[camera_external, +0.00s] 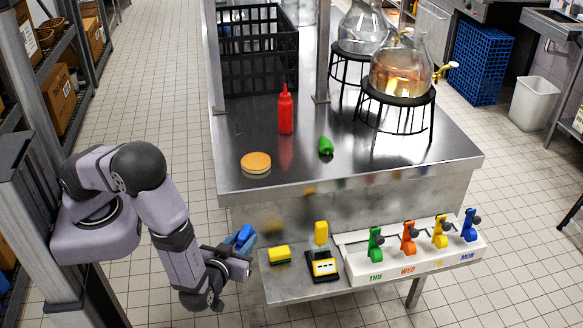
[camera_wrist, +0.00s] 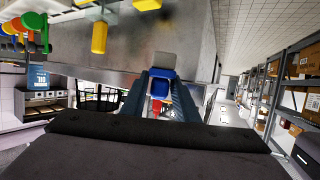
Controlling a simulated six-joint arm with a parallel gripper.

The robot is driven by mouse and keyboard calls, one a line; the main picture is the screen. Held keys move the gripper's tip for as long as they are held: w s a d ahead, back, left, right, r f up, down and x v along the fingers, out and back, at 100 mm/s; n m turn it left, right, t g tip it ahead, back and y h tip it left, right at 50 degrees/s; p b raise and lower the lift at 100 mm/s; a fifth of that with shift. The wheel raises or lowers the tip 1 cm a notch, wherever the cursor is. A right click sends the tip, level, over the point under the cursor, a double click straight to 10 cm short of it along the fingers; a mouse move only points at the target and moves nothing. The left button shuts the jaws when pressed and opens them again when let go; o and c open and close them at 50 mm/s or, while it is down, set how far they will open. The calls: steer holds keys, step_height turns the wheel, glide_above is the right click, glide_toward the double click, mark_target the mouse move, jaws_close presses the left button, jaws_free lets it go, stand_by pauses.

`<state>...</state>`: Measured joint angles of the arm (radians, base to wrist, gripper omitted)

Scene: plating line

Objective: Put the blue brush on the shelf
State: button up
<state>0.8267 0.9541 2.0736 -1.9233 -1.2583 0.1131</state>
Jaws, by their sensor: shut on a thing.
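The blue brush (camera_external: 244,233) is held between the fingers of my gripper (camera_external: 238,243), just left of the low metal shelf (camera_external: 290,294). It is in the air, clear of the shelf. In the wrist view the blue brush (camera_wrist: 160,88) shows between the two dark fingers of my gripper (camera_wrist: 161,100), as a squarish blue end with a paler part above it. Its full shape is hidden by the fingers. The shelf juts out from the front of the steel counter.
The shelf bears a yellow sponge (camera_external: 279,254), a black and yellow item (camera_external: 323,266) with a yellow block above it, and a white rack (camera_external: 400,265) with several coloured clips. The counter (camera_external: 350,175) holds a red bottle (camera_external: 286,112), a bun (camera_external: 256,162) and a green pepper (camera_external: 326,145).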

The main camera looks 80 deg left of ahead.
steer(key=shift+w+d+r+m+t+h, duration=0.15)
steer(key=shift+w+d+r+m+t, duration=0.15)
steer(key=shift+d, duration=0.25)
steer(key=shift+w+d+r+m+t+h, duration=0.15)
steer(key=shift+w+d+r, duration=0.1)
steer(key=shift+d, duration=0.25)
steer(key=shift+w+d+r+m+t+h, duration=0.1)
steer(key=shift+w+d+r+m+t, duration=0.15)
steer(key=shift+d, duration=0.3)
steer(key=w+a+f+m+t+h+b, duration=0.1)
steer(key=w+a+m+t+h+b, duration=0.4)
steer(key=w, duration=0.4)
step_height(320, 180, down, 7)
steer(key=s+d+m+h+b, duration=0.1)
steer(key=m+h+b, duration=0.2)
steer(key=m+h, duration=0.3)
steer(key=shift+s+d+t+h, duration=0.15)
steer(key=shift+s+t+h, duration=0.1)
steer(key=shift+t+h, duration=0.25)
steer(key=shift+f+b, duration=1)
steer(key=shift+f, duration=4.05)
